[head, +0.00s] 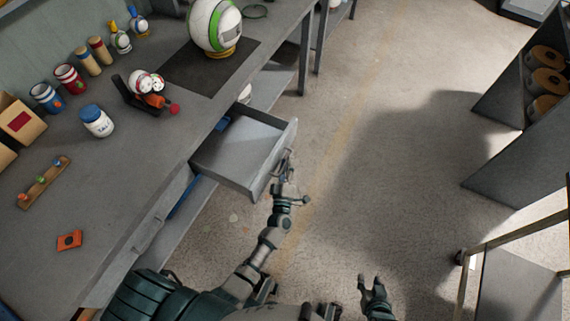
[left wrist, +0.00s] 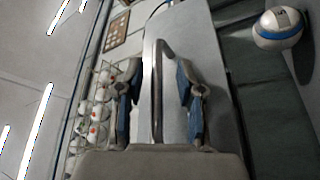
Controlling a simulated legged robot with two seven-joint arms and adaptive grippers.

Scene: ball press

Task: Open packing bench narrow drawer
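One drawer (head: 235,150) of the grey packing bench (head: 130,180) stands pulled out over the floor, its inside mostly bare with something blue near the back. My left gripper (head: 284,172) is at the front of this drawer. In the left wrist view, the grey bar handle (left wrist: 157,85) runs between the two blue-padded fingers of my left gripper (left wrist: 158,100). Gaps show on both sides of the bar, so the fingers are apart around it. My right gripper (head: 372,284) is above the floor, its fingers apart and empty.
Another bench front with a handle (head: 150,232) is closed nearer to me. Shelving (head: 500,120) and a cart (head: 515,285) stand at the right, with free floor between.

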